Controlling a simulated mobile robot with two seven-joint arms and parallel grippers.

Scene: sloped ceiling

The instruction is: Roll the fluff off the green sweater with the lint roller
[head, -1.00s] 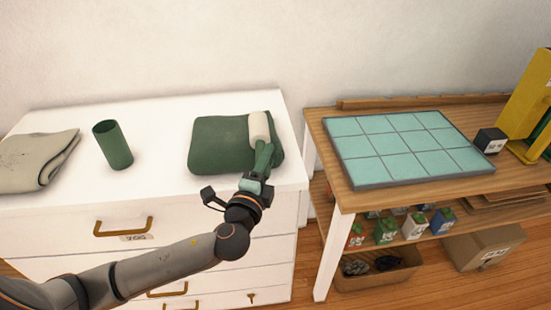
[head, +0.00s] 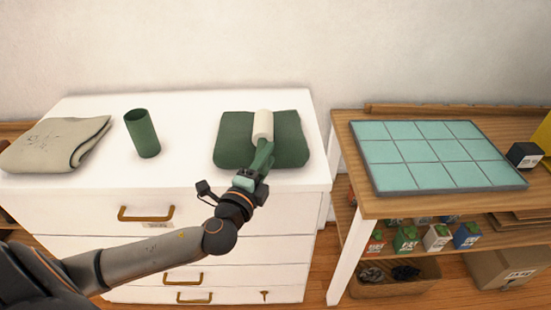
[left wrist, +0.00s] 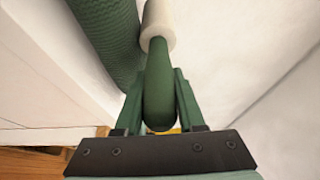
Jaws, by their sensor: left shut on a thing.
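The folded dark green sweater (head: 290,140) lies on the white dresser top. The lint roller (head: 263,125) has a white head and a green handle; in the head view its head overlaps the middle of the sweater. My left gripper (head: 257,170) is shut on the handle at the sweater's front edge. In the left wrist view, the handle (left wrist: 158,85) sits between the fingers, with the white head beyond and the sweater (left wrist: 105,35) to its left. I cannot tell whether the head touches the cloth. I can make out no fluff. My right gripper is not in view.
On the white dresser (head: 185,165), a green cylinder (head: 142,135) stands left of the sweater, and a folded beige cloth (head: 55,145) lies farther left. A wooden bench (head: 390,207) with a teal tiled panel (head: 435,155) stands to the right, across a narrow gap.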

